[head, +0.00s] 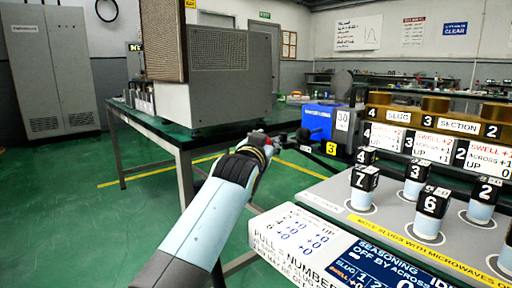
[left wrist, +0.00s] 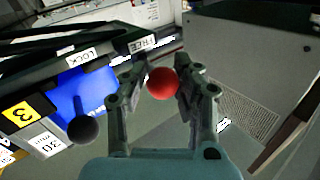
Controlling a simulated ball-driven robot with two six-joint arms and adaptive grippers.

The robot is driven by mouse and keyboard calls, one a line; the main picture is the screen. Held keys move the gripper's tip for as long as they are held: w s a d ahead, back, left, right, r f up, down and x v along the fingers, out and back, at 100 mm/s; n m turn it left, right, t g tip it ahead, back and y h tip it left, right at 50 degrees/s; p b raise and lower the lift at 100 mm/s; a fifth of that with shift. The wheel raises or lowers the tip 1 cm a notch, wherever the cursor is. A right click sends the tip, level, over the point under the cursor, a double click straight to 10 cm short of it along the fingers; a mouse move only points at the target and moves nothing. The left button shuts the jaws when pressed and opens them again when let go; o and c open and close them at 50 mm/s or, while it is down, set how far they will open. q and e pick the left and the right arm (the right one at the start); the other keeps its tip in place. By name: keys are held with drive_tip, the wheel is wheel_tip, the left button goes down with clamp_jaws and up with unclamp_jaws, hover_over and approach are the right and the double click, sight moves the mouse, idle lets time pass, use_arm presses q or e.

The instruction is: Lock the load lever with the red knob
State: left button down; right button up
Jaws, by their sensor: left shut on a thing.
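The red knob (left wrist: 162,83) of the load lever sits between the two fingers of my left gripper (left wrist: 160,78) in the left wrist view, and the gripper is shut on it. The knob is nearer the FREE label (left wrist: 142,44) than the LOCK label (left wrist: 80,57). The lever's arm is mostly hidden. In the head view my left gripper (head: 266,143) reaches to the left side of the blue unit (head: 318,122), and a sliver of red shows at its tip. My right gripper is not in view.
A black ball knob (left wrist: 83,130) is near the blue panel (left wrist: 72,95). A large grey box (head: 230,80) stands on the green-topped bench behind my arm. Numbered slugs (head: 362,190) stand on the grey tray at right. Green floor is open at left.

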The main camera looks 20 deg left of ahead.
use_arm(q)
drive_tip(key=shift+a+r, duration=0.1)
drive_tip(key=shift+r, duration=0.05)
drive_tip(key=c, duration=1.4)
unclamp_jaws()
drive_tip(key=o, duration=0.4)
drive_tip(key=shift+a, duration=0.25)
drive_tip(key=shift+d, duration=0.15)
wheel_tip(320, 180, up, 10)
drive_tip(key=shift+f, duration=0.1)
